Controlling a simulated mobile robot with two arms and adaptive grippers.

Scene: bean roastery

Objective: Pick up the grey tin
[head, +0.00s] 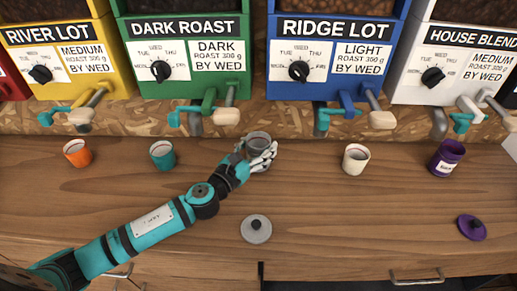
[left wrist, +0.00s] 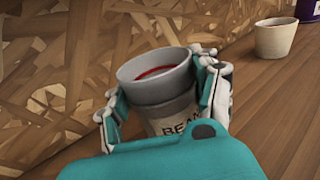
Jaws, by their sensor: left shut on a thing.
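The grey tin (head: 258,138) stands upright and open-topped near the back of the counter, in front of the gap between the green and blue dispensers. In the left wrist view the grey tin (left wrist: 157,79) shows a red inside and a label reading "BEAN", partly hidden by my own arm part. My left gripper (head: 262,152) is shut around it, with fingers on both sides in the left wrist view (left wrist: 165,98). I cannot tell whether its base touches the counter. A grey lid (head: 256,229) lies on the counter in front. My right gripper is not in view.
An orange tin (head: 77,153), a teal tin (head: 162,155), a cream tin (head: 355,159) and a purple tin (head: 446,158) stand along the back. A purple lid (head: 471,228) lies front right. Dispensers with spouts and handles overhang the back. The counter between grey lid and purple lid is clear.

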